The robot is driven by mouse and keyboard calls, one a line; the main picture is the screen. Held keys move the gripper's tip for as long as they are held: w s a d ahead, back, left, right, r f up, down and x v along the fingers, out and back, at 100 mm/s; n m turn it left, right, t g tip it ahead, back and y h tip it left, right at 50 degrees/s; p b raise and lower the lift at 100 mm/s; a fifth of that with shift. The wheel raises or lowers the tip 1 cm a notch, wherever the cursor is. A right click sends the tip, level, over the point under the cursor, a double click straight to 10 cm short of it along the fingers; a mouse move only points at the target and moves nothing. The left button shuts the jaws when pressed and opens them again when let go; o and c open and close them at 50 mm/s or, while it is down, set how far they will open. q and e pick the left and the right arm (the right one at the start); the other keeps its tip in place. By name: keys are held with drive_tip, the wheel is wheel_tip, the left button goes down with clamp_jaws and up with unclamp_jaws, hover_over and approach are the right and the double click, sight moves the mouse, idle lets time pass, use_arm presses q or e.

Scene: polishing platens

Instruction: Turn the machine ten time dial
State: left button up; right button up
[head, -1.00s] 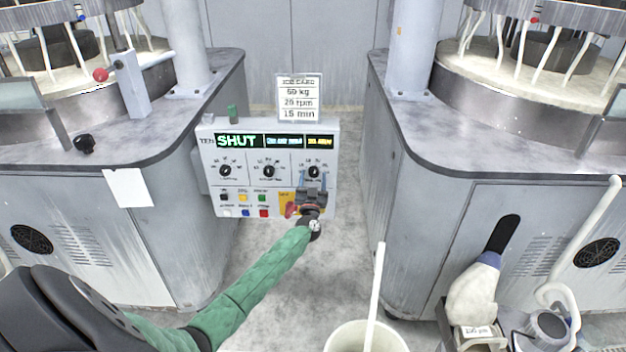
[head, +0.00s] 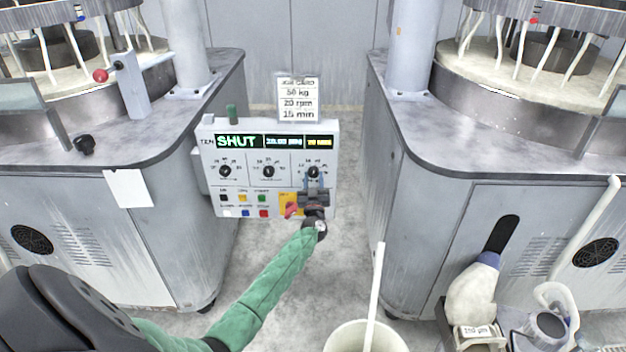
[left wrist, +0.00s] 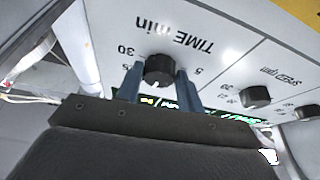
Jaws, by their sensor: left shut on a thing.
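The control panel of machine ten (head: 207,160) faces me, with three black dials in a row below its displays. The right-most one is the time dial (head: 313,171), and it shows close up in the left wrist view (left wrist: 159,70), labelled "TIME min". My left gripper (head: 314,183) reaches it from below. Its two blue fingers stand on either side of the dial's knob and are shut on it. The main display reads SHUT, and the smaller ones read about 20 rpm and a minutes value too blurred to be sure of. My right gripper is not in view.
A job card (head: 298,98) reading 50 kg, 20 rpm, 15 min stands on top of the panel. A red knob (head: 291,209) on a yellow plate sits just left of my gripper. Grey machines stand on both sides. A white bucket (head: 366,338) is in front.

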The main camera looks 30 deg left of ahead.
use_arm(q)
drive_tip(key=n, duration=0.2)
drive_tip(key=n+g+y, duration=0.1)
drive_tip(key=n, duration=0.1)
drive_tip(key=shift+w+d+n+g+y, duration=0.1)
drive_tip(key=shift+d+n+g+y, duration=0.1)
drive_tip(key=shift+n+g+y, duration=0.1)
drive_tip(key=shift+n+g+y+p, duration=0.3)
drive_tip(key=shift+n+g+p, duration=0.15)
drive_tip(key=shift+n, duration=0.75)
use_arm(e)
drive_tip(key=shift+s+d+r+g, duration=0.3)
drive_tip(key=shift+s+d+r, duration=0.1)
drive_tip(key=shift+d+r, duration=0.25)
use_arm(q)
drive_tip(key=shift+n+g, duration=0.25)
drive_tip(key=shift+n, duration=0.05)
drive_tip(key=o, duration=1)
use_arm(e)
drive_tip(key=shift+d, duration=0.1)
use_arm(q)
drive_tip(key=shift+d, duration=0.1)
